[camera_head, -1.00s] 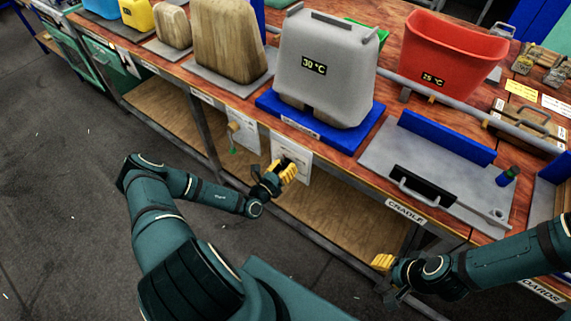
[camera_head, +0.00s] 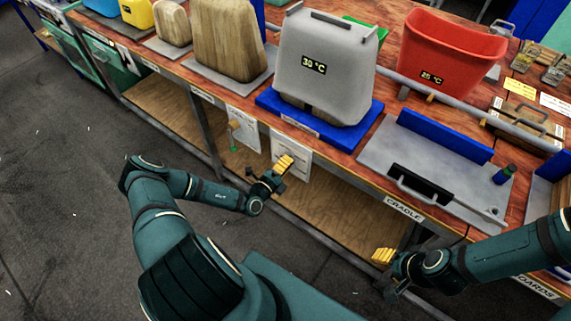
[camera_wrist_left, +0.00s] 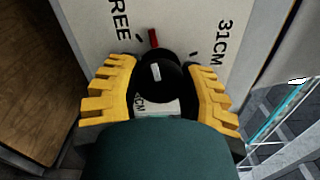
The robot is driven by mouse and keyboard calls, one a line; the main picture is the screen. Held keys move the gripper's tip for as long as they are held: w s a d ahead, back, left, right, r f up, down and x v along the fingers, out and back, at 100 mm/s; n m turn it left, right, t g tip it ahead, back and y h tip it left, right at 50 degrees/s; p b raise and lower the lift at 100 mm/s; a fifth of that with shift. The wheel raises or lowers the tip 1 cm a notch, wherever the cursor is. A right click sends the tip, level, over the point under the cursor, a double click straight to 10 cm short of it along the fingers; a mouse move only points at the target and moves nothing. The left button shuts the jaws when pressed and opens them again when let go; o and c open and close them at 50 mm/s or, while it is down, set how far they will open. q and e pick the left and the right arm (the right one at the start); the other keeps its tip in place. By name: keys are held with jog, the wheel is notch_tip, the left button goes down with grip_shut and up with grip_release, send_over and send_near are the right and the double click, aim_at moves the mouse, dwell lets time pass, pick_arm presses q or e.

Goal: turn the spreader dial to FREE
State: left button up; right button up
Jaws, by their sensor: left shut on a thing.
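The spreader dial (camera_wrist_left: 158,78) is a black round knob with a white mark on a pale panel (camera_wrist_left: 82,12). In the left wrist view a red mark (camera_wrist_left: 153,38) stands at its upper edge, between the ticks for FREE (camera_wrist_left: 121,22) and 31CM (camera_wrist_left: 224,42), nearer the FREE tick. Another CM label below the knob is partly hidden. My left gripper (camera_wrist_left: 158,70) has its yellow fingers on both sides of the knob, shut on it. In the head view the left gripper (camera_head: 284,164) covers the dial. My right gripper (camera_head: 383,256) is away from the panel; its jaw opening is unclear.
Above the panel is the bench edge with a blue tray (camera_head: 345,143) holding a grey 30 °C container (camera_head: 325,62). A smaller panel with a wooden knob (camera_head: 236,125) is to the left. A cradle plate (camera_head: 400,160) lies to the right.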

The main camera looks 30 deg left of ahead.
pick_arm(q)
jog(key=shift+d+n, duration=0.1)
jog(key=shift+n, duration=2.1)
jog(key=o, duration=1.2)
jog(key=shift+o, duration=0.2)
jog(key=shift+s, duration=0.25)
jog(key=s+a, duration=0.1)
jog(key=s, duration=1)
jog(key=shift+s, duration=0.3)
